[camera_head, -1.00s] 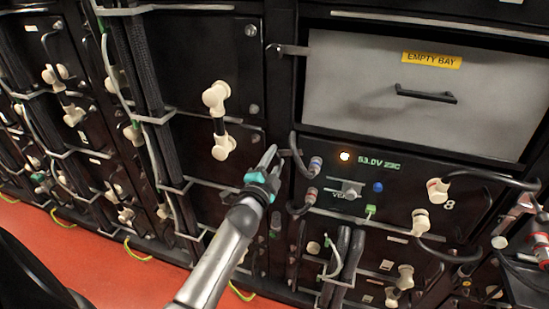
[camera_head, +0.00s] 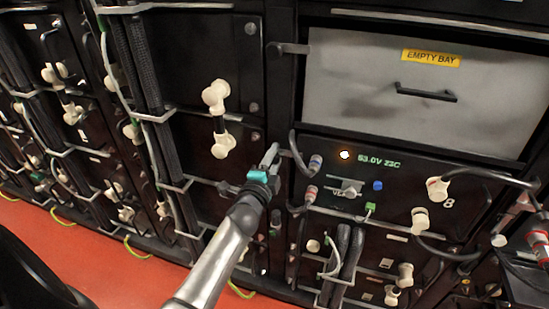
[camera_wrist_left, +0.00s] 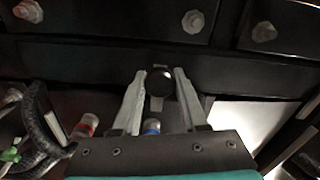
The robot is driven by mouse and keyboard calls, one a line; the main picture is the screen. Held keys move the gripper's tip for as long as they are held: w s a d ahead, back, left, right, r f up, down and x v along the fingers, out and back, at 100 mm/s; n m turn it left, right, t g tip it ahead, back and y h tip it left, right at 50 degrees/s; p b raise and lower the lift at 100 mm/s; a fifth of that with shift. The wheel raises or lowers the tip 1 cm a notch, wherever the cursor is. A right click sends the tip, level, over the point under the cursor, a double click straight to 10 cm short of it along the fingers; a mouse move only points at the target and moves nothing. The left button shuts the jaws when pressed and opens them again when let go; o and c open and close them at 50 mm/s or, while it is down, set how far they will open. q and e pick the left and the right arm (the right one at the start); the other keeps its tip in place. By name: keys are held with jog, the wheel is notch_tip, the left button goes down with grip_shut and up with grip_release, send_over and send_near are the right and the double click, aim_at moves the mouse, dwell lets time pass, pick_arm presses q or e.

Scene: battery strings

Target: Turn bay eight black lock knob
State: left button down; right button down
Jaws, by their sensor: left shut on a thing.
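The black lock knob (camera_wrist_left: 160,83) is a small round dark knob on the post left of bay eight, seen in the left wrist view between my fingertips. My left gripper (camera_head: 270,155) is shut on it, and its two light grey fingers (camera_wrist_left: 159,90) lie one on each side of the knob. In the head view the gripper hides the knob. Bay eight (camera_head: 405,204) is the black module marked "8", with a lit amber lamp and a green "53.0V" readout. My right gripper is not in view.
Black cables with red-banded and blue-banded plugs (camera_head: 315,164) hang just right of the gripper. A grey "EMPTY BAY" panel (camera_head: 350,100) is above bay eight. Cream connectors (camera_head: 213,95) stick out on the left module. Orange floor (camera_head: 90,265) is below.

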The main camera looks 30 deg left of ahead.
pick_arm(q)
jog(key=c, duration=0.8)
grip_release()
jog(key=shift+c, duration=0.2)
jog(key=o, duration=0.4)
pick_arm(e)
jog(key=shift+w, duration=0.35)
pick_arm(q)
jog(key=p+v, duration=0.1)
jog(key=v, duration=1.4)
jog(key=shift+p, duration=0.35)
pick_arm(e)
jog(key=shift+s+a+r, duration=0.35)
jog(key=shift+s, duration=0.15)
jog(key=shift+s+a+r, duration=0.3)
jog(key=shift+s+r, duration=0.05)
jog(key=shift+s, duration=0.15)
pick_arm(q)
jog(key=shift+s+d, duration=0.1)
jog(key=shift+d, duration=0.05)
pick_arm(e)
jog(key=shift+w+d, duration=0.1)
